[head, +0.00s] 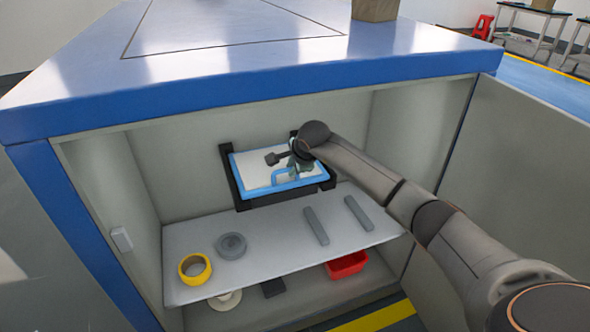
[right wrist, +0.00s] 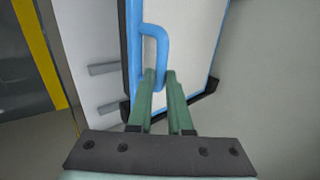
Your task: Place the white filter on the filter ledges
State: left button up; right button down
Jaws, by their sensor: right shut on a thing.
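The white filter (head: 250,171) has a blue frame and a blue handle, and stands at the back of the open cabinet. It sits within the black filter ledges (head: 240,205), close against them; whether it is fully seated I cannot tell. My right gripper (head: 292,172) reaches in from the right and is shut on the filter's handle. In the right wrist view the green fingers (right wrist: 160,78) close around the lower part of the blue handle (right wrist: 155,38), with the white filter face (right wrist: 190,45) beyond. The right arm hides part of the filter's right side. My left gripper is not in view.
The shelf (head: 200,285) below holds a yellow tape roll (head: 195,269), a grey roll (head: 231,246) and two grey bars (head: 316,226). A red bin (head: 347,265) is on the lower level. Cabinet walls and the blue top (head: 300,85) enclose the space.

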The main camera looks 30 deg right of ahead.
jog(key=c, duration=0.8)
grip_release()
jog(key=shift+c, duration=0.2)
jog(key=shift+r, duration=0.1)
